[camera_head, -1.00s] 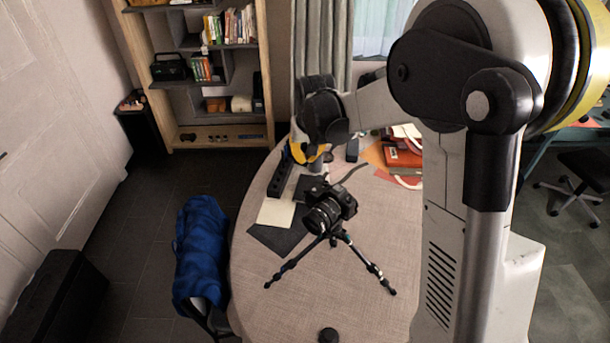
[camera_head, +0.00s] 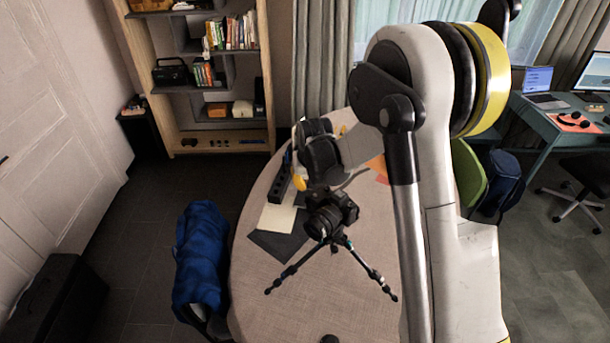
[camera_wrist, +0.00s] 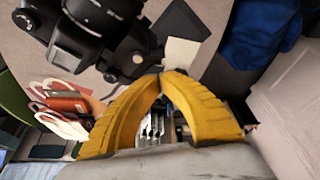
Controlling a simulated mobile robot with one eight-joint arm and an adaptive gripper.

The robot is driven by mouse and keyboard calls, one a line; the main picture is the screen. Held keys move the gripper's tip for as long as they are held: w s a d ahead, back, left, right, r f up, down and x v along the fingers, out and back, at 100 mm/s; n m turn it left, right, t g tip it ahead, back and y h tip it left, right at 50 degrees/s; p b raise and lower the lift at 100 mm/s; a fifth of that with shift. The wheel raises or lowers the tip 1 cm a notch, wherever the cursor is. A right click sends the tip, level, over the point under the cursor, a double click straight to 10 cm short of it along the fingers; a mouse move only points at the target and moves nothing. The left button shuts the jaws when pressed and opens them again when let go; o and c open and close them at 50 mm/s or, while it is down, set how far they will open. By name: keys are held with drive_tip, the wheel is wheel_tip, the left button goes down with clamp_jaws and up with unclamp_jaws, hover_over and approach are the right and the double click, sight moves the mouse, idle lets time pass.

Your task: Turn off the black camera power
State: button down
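The black camera (camera_head: 330,214) stands on a small tripod (camera_head: 362,268) on the round table (camera_head: 300,310), its lens facing the front left. In the wrist view the camera (camera_wrist: 85,35) fills the upper left, with its dark body close to my finger tips. My gripper (camera_wrist: 162,75) has two yellow curved fingers whose tips meet, with nothing seen between them. In the head view my gripper (camera_head: 299,178) is just behind and above the camera, partly hidden by my own wrist. I cannot tell whether it touches the camera. The power switch is too small to make out.
A black power strip (camera_head: 279,185), a pale sheet (camera_head: 277,218) and a dark sheet (camera_head: 278,243) lie left of the camera. Red items (camera_wrist: 68,103) lie on the table in the wrist view. A blue-draped chair (camera_head: 200,255) stands left of the table. The table's front is mostly clear.

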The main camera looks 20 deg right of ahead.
sight(306, 199)
drive_tip(key=shift+s, duration=0.8)
drive_tip(key=shift+r, duration=0.1)
drive_tip(key=shift+s+a+n+y+b, duration=0.15)
drive_tip(key=shift+n+y+b, duration=0.1)
drive_tip(key=shift+n+b, duration=0.45)
drive_tip(key=shift+s+a+n+y+b, duration=0.15)
drive_tip(key=shift+n+y+b, duration=0.15)
drive_tip(key=shift+n, duration=0.6)
drive_tip(key=shift+s+a+n+b, duration=0.1)
drive_tip(key=shift+n+b, duration=0.25)
drive_tip(key=shift+n, duration=0.15)
drive_tip(key=shift+s+a+n+y+b, duration=0.15)
drive_tip(key=shift+n+y+b, duration=0.25)
drive_tip(key=shift+n, duration=0.5)
drive_tip(key=shift+s+b, duration=0.2)
drive_tip(key=shift+b, duration=0.1)
idle(0.5)
drive_tip(key=shift+w, duration=0.1)
